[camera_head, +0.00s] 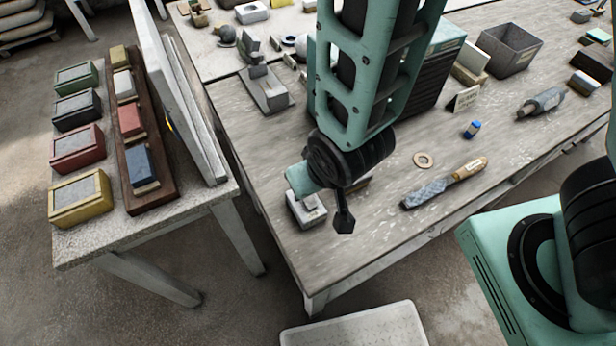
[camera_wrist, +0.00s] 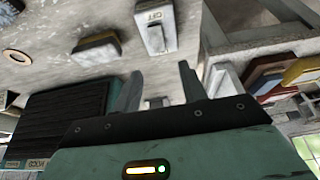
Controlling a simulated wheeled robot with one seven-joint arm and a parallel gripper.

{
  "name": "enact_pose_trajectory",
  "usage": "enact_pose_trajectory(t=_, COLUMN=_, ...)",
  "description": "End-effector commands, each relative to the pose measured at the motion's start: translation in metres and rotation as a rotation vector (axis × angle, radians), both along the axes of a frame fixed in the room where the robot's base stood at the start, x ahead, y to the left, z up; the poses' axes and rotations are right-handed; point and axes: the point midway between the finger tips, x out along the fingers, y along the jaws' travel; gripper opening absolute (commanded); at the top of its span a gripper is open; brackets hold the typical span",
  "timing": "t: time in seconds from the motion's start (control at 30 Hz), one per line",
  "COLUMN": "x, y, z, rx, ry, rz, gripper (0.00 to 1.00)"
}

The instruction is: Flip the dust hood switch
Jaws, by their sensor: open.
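A pale switch box with a raised rocker and a plate reading "OFF" (camera_wrist: 156,28) lies on the worktable, ahead of my fingers in the wrist view. A pale box (camera_head: 307,208), apparently the same switch, shows near the table's front left corner in the head view, partly covered by my wrist. A dark green slatted box (camera_wrist: 66,118), apparently the dust hood with lettering on its edge, stands at left in the wrist view. My gripper (camera_wrist: 160,72) is open and empty, its two fingers apart and short of the switch. Its fingertips are hard to make out in the head view.
A side table (camera_head: 85,240) with coloured boxes and a leaning white panel (camera_head: 180,90) stands left.

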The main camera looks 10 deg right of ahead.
Motion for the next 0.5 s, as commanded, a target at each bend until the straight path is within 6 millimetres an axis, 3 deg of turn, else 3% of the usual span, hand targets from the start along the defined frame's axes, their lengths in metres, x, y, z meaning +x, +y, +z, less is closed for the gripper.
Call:
enact_pose_trajectory(t=0.07, x=-0.004, y=-0.001, z=0.013, rx=-0.002, ry=0.002, rz=0.001, gripper=0.42)
enact_pose_trajectory(t=0.5, x=-0.010, y=-0.004, z=0.034, rx=-0.006, ry=0.000, rz=0.000, gripper=0.42)
